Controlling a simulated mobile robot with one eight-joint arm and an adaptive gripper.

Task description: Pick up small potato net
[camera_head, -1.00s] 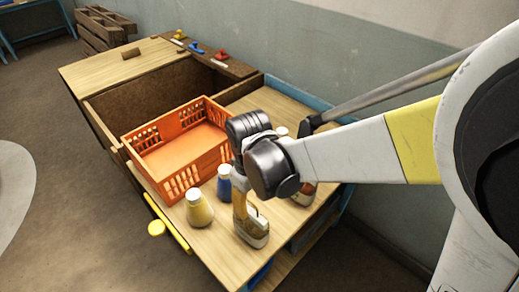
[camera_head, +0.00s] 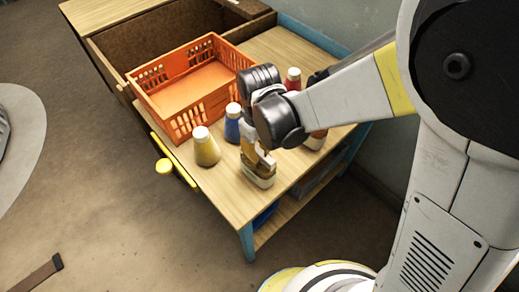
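I cannot make out a small potato net for sure in the head view. My gripper (camera_head: 262,160) points down over the front part of the wooden table (camera_head: 226,186). A tan and pale container (camera_head: 260,181) stands right at its fingertips, partly hidden by them. Whether the fingers touch or hold it is too small to tell. The orange crate (camera_head: 172,115) stands on the table to the left of my gripper, and its visible floor looks empty.
A yellow bottle (camera_head: 206,150) and a blue bottle (camera_head: 233,126) stand left of my gripper. A red bottle (camera_head: 293,82) and a brownish jar (camera_head: 316,139) are behind and right of it, partly hidden by my arm. A yellow handle (camera_head: 165,166) sticks out at the table's left edge.

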